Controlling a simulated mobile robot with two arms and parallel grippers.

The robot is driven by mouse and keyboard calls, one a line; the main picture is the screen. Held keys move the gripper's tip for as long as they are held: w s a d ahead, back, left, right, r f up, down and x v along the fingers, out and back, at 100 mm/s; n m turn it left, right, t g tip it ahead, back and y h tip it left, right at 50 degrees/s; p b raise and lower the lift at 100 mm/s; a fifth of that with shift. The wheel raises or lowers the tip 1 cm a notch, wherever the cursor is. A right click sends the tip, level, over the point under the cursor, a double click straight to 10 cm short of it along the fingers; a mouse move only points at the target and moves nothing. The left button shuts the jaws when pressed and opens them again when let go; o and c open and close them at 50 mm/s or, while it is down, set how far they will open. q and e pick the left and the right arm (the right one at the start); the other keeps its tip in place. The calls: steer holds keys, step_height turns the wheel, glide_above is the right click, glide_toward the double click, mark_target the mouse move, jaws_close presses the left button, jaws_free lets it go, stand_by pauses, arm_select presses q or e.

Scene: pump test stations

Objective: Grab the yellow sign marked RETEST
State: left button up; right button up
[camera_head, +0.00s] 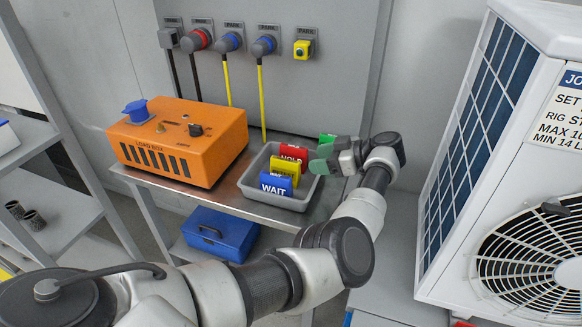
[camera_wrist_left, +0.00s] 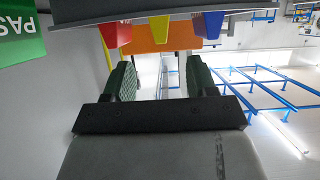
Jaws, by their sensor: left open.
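The yellow sign (camera_head: 285,166) stands in a grey tray (camera_head: 283,200) on the metal table, between a red HOLD sign (camera_head: 292,153) and a blue WAIT sign (camera_head: 275,184). Its lettering is mostly hidden by the blue sign. My left gripper (camera_head: 322,160), with green finger pads, is at the tray's right side, right of the signs. In the left wrist view the gripper (camera_wrist_left: 161,75) is open and empty. The yellow sign (camera_wrist_left: 159,29) shows there beyond the fingers, roughly centred between them, apart from both. My right gripper is not in view.
A green sign (camera_head: 327,138) is behind my gripper; it reads PAS, cut off, in the left wrist view (camera_wrist_left: 20,38). An orange load box (camera_head: 180,140) stands left of the tray. A large white unit (camera_head: 500,170) stands to the right. A blue case (camera_head: 220,234) sits below.

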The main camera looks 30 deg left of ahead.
mark_target(288, 160)
arm_select(q)
steer(key=x, duration=0.4)
steer(key=shift+s+r+p, duration=0.25)
steer(key=shift+s+p, duration=0.05)
steer(key=shift+s, duration=0.1)
steer(key=shift+a+f, duration=0.2)
steer(key=shift+a, duration=0.05)
steer(key=x, duration=0.4)
steer(key=shift+w+a+p, duration=0.15)
steer(key=shift+p, duration=0.25)
steer(key=shift+a+f, duration=0.25)
steer(key=shift+a, duration=0.1)
steer(key=shift+d, duration=0.1)
steer(key=shift+c, duration=0.7)
steer(key=shift+r, duration=0.1)
steer(key=c, duration=0.9)
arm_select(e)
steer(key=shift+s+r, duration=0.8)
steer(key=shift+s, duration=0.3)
